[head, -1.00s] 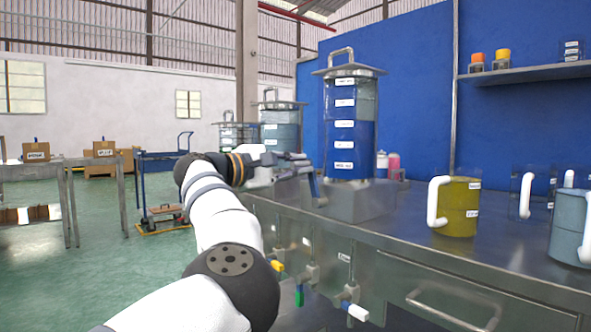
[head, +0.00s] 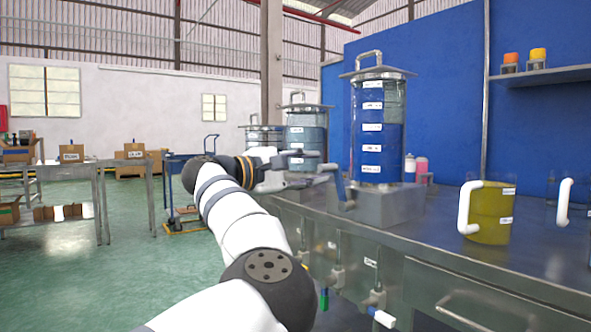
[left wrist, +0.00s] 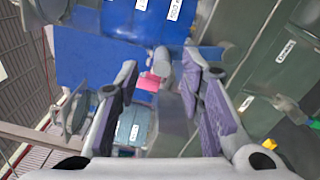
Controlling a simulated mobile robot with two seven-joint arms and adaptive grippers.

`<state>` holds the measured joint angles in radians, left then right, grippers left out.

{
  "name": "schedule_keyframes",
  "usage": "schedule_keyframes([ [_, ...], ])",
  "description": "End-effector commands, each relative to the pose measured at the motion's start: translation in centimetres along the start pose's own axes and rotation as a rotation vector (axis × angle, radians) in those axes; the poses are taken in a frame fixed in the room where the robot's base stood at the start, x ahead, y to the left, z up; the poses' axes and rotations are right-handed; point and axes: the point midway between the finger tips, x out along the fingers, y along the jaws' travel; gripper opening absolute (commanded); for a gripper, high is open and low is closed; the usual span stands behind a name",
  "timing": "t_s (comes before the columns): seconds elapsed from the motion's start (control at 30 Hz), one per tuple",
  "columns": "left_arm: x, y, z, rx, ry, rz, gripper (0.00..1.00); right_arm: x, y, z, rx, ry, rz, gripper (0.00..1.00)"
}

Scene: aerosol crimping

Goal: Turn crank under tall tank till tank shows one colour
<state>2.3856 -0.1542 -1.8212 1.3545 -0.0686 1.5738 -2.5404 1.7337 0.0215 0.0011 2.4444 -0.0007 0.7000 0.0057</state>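The tall tank (head: 379,140) stands on a grey metal base (head: 385,205) on the bench, with a lid and several white labels. Its lower part is deep blue; its upper part looks paler and see-through, so more than one shade shows. The blue-grey crank (head: 340,186) sticks out at the base's left side. My left gripper (head: 312,168) is beside the crank's upper end. In the left wrist view, its purple-padded fingers (left wrist: 158,68) are apart, with the grey crank handle (left wrist: 162,62) between their tips; contact is unclear. My right gripper is out of view.
Smaller tanks (head: 305,130) stand behind on the left. A yellow-green mug (head: 490,213) with a white handle is on the bench to the right. Small valves (head: 375,300) hang along the bench front. A blue trolley (head: 180,180) stands on the floor behind my arm.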

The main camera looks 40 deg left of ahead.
Motion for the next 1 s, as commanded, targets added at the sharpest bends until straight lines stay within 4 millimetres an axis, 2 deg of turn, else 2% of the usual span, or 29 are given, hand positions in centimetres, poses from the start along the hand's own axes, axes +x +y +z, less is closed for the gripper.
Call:
schedule_keyframes([
  [0.1,-3.4,0.1,-0.1,0.000,0.005,0.003,0.35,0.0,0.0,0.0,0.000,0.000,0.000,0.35],
  [0.2,-5.8,0.1,-0.1,0.001,0.004,0.003,0.35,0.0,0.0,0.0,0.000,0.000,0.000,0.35],
  [0.33,-7.8,0.1,0.0,0.001,0.001,0.003,0.35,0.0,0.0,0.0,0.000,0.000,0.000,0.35],
  [0.5,-8.5,0.1,0.1,0.001,-0.001,0.002,0.35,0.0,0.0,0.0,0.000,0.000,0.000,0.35],
  [1.0,-8.4,0.1,0.1,0.001,-0.001,0.002,0.35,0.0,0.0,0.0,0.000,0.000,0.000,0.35],
])
